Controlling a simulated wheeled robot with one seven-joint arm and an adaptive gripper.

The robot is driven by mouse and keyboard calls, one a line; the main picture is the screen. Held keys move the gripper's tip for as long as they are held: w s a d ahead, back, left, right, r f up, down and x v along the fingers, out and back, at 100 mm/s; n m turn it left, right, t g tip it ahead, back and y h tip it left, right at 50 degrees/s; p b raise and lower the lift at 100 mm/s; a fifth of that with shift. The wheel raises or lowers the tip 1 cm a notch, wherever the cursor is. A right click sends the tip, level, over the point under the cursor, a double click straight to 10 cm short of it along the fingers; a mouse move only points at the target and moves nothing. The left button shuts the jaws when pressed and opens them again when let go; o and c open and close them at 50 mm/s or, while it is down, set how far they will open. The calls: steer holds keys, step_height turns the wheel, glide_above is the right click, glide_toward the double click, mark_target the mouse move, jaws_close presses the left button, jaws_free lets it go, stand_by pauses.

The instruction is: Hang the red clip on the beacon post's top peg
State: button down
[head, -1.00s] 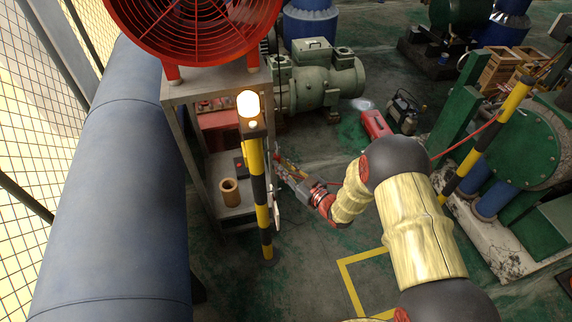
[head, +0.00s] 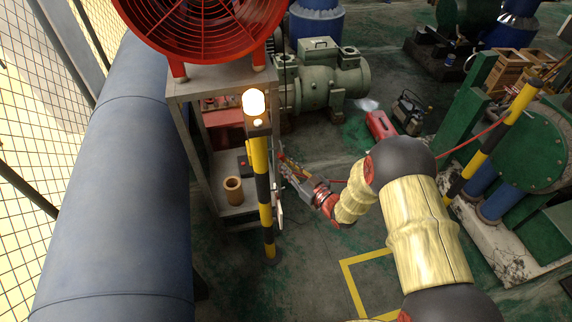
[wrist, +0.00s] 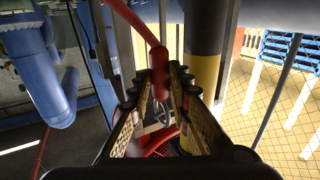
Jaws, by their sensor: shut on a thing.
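The beacon post (head: 264,185) stands upright with yellow and black bands and a lit lamp (head: 254,103) on top. It also shows in the wrist view (wrist: 206,72), just right of my fingers. My gripper (head: 283,163) is beside the post's right side, below the lamp. In the wrist view my gripper (wrist: 161,92) is shut on the red clip (wrist: 158,72), which sits between the fingertips. A red cord (wrist: 135,20) runs from the clip to the upper left. The clip is too small to make out in the head view. I cannot clearly tell the top peg.
A metal stand (head: 222,88) with a large red fan (head: 205,25) is behind and left of the post. A brown cup (head: 233,189) sits on its lower shelf. A blue pipe (head: 120,190) fills the left. A second striped post (head: 495,135) stands at right, with red cord near it.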

steer(key=shift+s+a+f+b, duration=0.15)
steer(key=shift+a+f+b, duration=0.35)
steer(key=shift+a+b, duration=0.15)
stand_by(0.9)
stand_by(0.9)
steer(key=c, duration=1.6)
jaws_free()
steer(key=shift+d, duration=0.1)
steer(key=shift+v, duration=6)
